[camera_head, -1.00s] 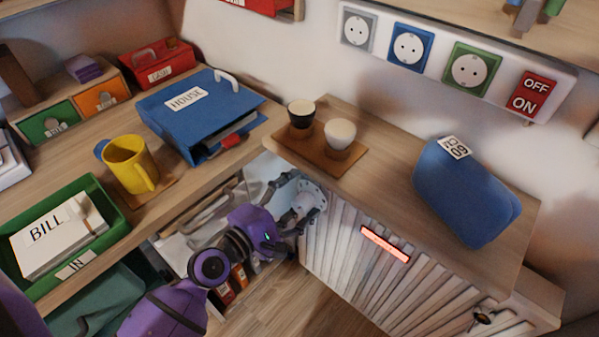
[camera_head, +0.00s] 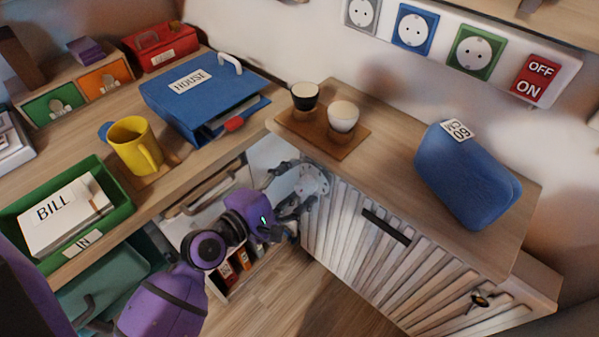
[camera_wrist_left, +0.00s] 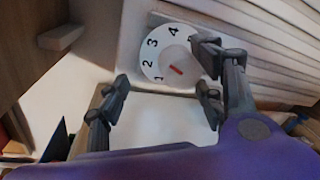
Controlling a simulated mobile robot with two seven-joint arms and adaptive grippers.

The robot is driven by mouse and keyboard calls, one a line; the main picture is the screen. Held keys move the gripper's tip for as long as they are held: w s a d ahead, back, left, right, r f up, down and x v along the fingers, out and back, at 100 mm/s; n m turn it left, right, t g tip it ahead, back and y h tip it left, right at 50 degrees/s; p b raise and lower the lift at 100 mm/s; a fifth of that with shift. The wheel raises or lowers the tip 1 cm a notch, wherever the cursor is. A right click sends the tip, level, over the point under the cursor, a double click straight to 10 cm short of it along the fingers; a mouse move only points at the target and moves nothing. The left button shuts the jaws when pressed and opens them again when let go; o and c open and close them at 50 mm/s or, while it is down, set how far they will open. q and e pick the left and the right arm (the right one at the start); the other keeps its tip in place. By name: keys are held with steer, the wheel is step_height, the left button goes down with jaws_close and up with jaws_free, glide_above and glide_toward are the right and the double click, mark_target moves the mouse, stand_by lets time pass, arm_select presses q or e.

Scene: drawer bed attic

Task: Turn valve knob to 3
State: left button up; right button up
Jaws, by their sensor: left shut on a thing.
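The valve knob (camera_head: 315,179) is a round, pale dial on the left end of the slatted white cabinet. In the left wrist view the white dial (camera_wrist_left: 168,52) shows black numbers 1 to 4 and part of another behind a finger. A short red mark lies low on its face; I cannot tell exactly which number it points at. The fingers partly hide the knob. My right gripper is not in view.
The slatted cabinet (camera_head: 352,235) carries a dark display strip (camera_head: 386,226) and the wooden top. Cups on a wooden board (camera_head: 330,138) and a blue case (camera_head: 465,180) stand on top. The desk (camera_head: 60,150) at left holds a yellow mug (camera_head: 130,143), blue binder and green tray.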

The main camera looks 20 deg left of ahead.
arm_select(q)
steer(key=b+v, duration=0.1)
steer(key=v, duration=0.7)
stand_by(0.4)
steer(key=shift+r, duration=0.15)
